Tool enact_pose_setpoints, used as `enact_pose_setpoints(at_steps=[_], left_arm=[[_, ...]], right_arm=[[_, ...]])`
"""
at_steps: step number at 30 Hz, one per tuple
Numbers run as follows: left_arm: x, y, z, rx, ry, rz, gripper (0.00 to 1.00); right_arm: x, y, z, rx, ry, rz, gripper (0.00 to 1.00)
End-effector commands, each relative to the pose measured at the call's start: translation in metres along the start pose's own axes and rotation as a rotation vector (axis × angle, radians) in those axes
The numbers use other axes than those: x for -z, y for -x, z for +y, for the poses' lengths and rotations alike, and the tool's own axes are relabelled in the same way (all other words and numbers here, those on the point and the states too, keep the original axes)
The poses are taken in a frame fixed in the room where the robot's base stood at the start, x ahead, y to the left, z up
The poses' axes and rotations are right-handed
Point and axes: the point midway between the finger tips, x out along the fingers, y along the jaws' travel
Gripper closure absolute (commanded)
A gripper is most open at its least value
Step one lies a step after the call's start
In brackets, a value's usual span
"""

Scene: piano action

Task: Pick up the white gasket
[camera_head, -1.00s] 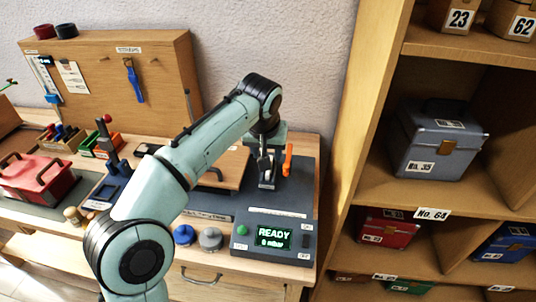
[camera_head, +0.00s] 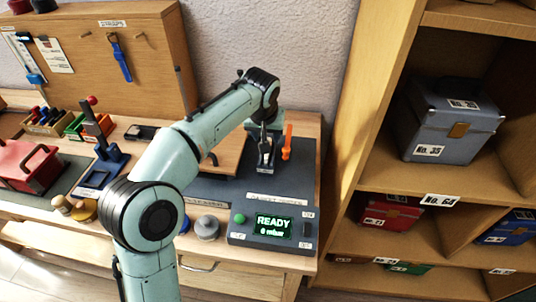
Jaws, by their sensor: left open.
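I cannot make out a white gasket in the head view. My left gripper (camera_head: 265,158) points down over the dark tester panel at the right end of the bench, close beside an orange lever (camera_head: 287,142). Its jaws are open, and I see nothing held between them. The small fingertip area is too small to tell what lies right under it. My left arm hides part of the bench middle. My right gripper is not in view.
A tester display (camera_head: 273,225) reads READY, 0 mbar. A grey round knob (camera_head: 207,228) stands left of it. A red case (camera_head: 28,165) is at the far left. A wooden shelf with numbered boxes, such as the grey-blue one (camera_head: 447,122), rises at the right.

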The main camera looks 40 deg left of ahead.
Motion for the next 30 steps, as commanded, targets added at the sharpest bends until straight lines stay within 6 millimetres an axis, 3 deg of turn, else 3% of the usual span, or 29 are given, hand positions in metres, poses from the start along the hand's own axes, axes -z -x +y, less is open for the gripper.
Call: enact_pose_setpoints(at_steps=[11,18,19,23,30], left_arm=[[-0.001,-0.048,0.0,0.001,0.0,-0.003,0.51],[0.0,-0.051,0.0,0.0,0.0,0.0,0.51],[0.0,-0.051,0.0,0.0,0.0,0.0,0.58],[0.0,-0.051,0.0,0.0,0.0,0.0,1.0],[0.0,-0.051,0.0,0.0,0.0,0.0,1.0]], right_arm=[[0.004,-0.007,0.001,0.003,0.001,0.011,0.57],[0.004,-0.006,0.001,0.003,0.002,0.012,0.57],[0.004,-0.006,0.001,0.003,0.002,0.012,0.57],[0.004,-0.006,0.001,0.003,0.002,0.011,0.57],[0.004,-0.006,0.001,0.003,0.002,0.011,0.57]])
